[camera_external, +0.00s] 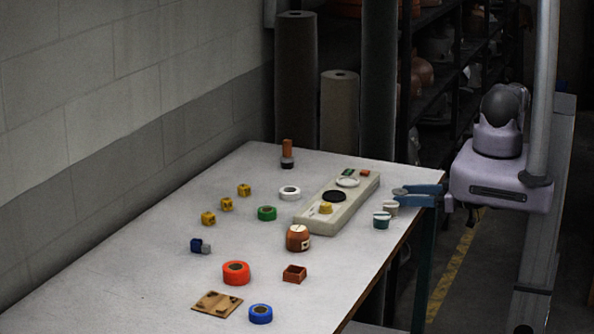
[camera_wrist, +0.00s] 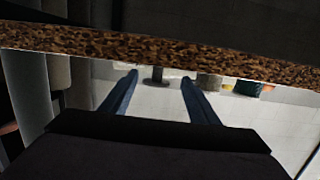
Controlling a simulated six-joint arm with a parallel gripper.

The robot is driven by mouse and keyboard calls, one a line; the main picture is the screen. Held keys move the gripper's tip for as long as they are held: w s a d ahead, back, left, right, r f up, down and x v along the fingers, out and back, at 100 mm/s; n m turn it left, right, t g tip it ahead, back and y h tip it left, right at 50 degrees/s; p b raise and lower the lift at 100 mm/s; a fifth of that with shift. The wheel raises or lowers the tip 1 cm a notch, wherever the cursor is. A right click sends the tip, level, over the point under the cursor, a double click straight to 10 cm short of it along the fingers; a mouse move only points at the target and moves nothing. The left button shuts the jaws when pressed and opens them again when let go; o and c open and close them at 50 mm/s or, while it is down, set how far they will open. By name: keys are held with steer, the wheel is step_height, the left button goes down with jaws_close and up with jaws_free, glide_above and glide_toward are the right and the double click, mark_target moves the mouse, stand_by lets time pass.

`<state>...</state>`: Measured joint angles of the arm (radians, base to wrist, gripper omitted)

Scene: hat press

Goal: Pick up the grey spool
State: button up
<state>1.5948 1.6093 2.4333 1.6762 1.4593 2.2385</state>
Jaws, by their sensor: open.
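A small pale grey-beige spool (camera_external: 390,207) stands near the right edge of the table, just behind a teal spool with a white top (camera_external: 381,220). My gripper (camera_external: 403,195) reaches in over that edge from the right, its blue fingers apart and close to the grey spool. Whether they touch it cannot be told. In the wrist view the gripper (camera_wrist: 159,80) is open with no object held. What looks like the grey spool (camera_wrist: 208,82) is just right of the right fingertip, with a dark teal shape (camera_wrist: 247,88) further right.
A long pale press board (camera_external: 310,219) lies left of the spools. Coloured rings, yellow cubes, an orange-brown pot (camera_external: 298,238) and a small brown box (camera_external: 294,273) are spread over the table (camera_external: 120,290). The speckled table edge (camera_wrist: 90,42) crosses the wrist view.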

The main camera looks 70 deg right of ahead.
mark_target(403, 192)
steer(key=shift+w, duration=0.75)
steer(key=shift+f, duration=0.1)
steer(key=shift+w+p, duration=0.15)
steer(key=shift+p, duration=0.3)
steer(key=shift+w+d+p, duration=0.15)
steer(key=shift+w+p, duration=0.95)
steer(key=shift+w, duration=0.35)
steer(key=shift+w+d+f+p, duration=0.1)
steer(key=shift+w+p, duration=0.1)
steer(key=shift+w, duration=0.3)
steer(key=shift+w+f+p, duration=0.1)
steer(key=shift+w+p, duration=0.05)
steer(key=shift+w, duration=0.35)
steer(key=c, duration=1.1)
